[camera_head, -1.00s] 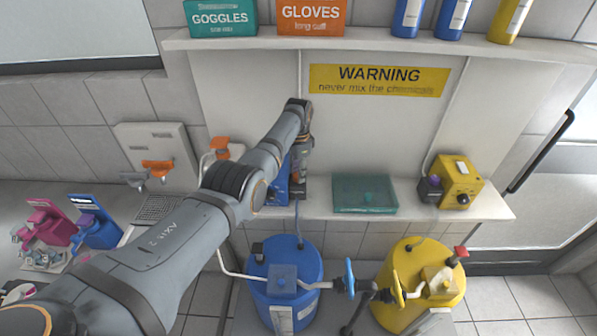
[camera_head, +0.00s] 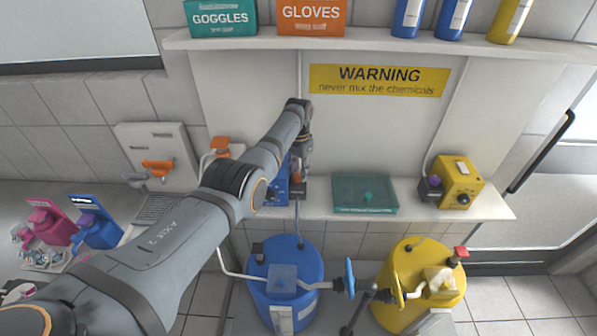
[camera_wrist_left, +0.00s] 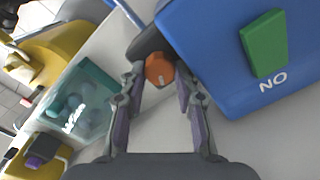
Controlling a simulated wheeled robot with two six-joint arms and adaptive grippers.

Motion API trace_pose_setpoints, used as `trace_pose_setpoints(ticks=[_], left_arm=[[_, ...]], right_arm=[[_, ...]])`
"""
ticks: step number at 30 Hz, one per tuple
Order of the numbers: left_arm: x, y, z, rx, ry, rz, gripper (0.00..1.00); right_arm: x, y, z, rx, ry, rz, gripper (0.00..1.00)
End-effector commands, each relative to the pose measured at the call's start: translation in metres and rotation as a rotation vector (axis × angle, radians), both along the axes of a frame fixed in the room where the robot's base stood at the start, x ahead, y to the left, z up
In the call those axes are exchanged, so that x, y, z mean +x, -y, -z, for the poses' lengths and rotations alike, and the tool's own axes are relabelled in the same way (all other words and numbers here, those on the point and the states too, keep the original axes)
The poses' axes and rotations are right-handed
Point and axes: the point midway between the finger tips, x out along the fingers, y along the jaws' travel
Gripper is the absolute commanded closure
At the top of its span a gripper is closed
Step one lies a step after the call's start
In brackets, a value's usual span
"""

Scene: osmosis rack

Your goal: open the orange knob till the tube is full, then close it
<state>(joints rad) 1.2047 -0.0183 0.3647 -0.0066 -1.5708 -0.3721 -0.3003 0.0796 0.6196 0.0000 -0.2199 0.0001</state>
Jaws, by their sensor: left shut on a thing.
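The orange knob (camera_wrist_left: 158,69) sits in the left wrist view, beside a blue box (camera_wrist_left: 225,60) with a green switch (camera_wrist_left: 265,43) and the letters "NO". My left gripper (camera_wrist_left: 161,80) is shut on the knob, with a finger at either side. In the head view my left gripper (camera_head: 299,172) is at the blue box (camera_head: 281,186), which my arm partly hides. A thin blue line (camera_head: 297,216) runs down from there towards a blue drum (camera_head: 292,262). I cannot make out the tube's fill level. My right gripper is not in view.
A teal tray (camera_head: 364,209) and a yellow box (camera_head: 458,184) stand on the shelf to the right. A yellow drum (camera_head: 420,262) stands below. The upper shelf holds a goggles box (camera_head: 220,19), a gloves box (camera_head: 311,17) and bottles.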

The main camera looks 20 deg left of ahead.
Motion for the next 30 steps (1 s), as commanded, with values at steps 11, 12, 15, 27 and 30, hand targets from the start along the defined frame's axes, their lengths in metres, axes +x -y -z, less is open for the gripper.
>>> trace_pose_setpoints(ticks=[11, 12, 15, 27, 30], left_arm=[[0.002, 0.0, -0.002, 0.001, 0.006, 0.001, 0.51], [0.001, -0.001, -0.002, 0.001, 0.006, 0.001, 0.46], [0.001, -0.001, -0.002, 0.002, 0.004, 0.001, 0.46], [0.002, -0.001, -0.017, 0.002, 0.006, 0.0, 0.46], [0.002, 0.0, -0.036, 0.003, 0.007, 0.0, 0.46]], right_arm=[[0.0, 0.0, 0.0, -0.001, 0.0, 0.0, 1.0], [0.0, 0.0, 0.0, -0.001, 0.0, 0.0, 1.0], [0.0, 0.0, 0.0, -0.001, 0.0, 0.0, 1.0], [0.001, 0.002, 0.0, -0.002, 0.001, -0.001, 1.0], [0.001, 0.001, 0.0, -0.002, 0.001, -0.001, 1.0]])
